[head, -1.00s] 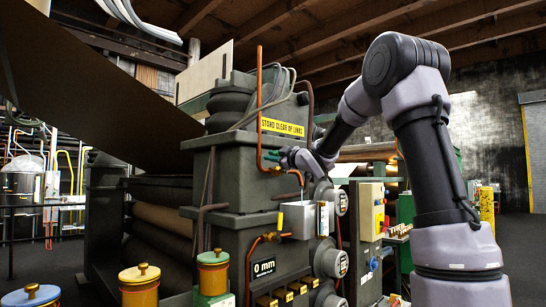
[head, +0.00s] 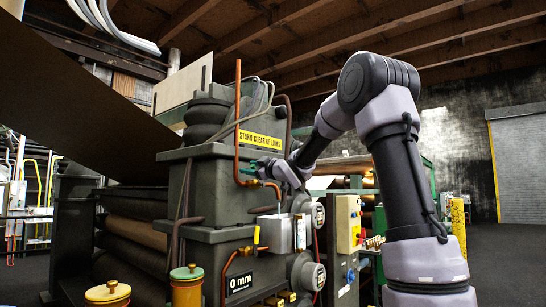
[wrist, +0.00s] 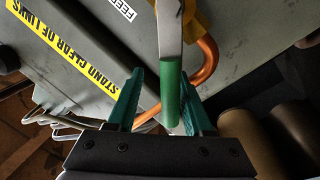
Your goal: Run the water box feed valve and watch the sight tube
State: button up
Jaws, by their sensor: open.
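The feed valve lever, a grey bar with a green grip (wrist: 171,95), stands between the fingers of my gripper (wrist: 163,80) in the wrist view. The teal fingers are open on either side of the grip, with a gap to the left finger; whether the right finger touches it I cannot tell. In the head view my gripper (head: 259,164) is at the copper pipe (head: 238,130) on the grey machine stand. A pale upright tube (head: 300,232), possibly the sight tube, is beside a light metal box (head: 274,231) below; its water level is too small to read.
A yellow "STAND CLEAR OF LINKS" sign (head: 262,138) is above the gripper. Copper pipe (wrist: 208,62) curves close by the right finger. A "0 mm" display (head: 241,282), round gauges (head: 317,215) and yellow-topped pots (head: 108,293) are lower down. Open floor lies at right.

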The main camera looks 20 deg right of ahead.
jog(key=w+d+m, duration=0.1)
jog(key=m, duration=0.1)
jog(key=w+d+r+m, duration=0.1)
jog(key=d+m, duration=0.1)
jog(key=m, duration=0.1)
jog(key=w+d+m+h, duration=0.1)
jog(key=m, duration=0.2)
jog(key=shift+d+r+g, duration=0.15)
jog(key=shift+g, duration=0.25)
jog(key=v, duration=1.1)
jog(key=w+d+r+m+h, duration=0.2)
jog(key=w+r+m+h, duration=0.1)
jog(key=w+m+h, duration=0.1)
jog(key=w+d+r+m+g+h, duration=0.1)
jog(key=w+d+r+m+h, duration=0.1)
jog(key=w+r+m+h, duration=0.2)
jog(key=shift+w+d+m+g+h, duration=0.3)
jog(key=shift+w+h, duration=0.7)
jog(key=shift+h, duration=0.7)
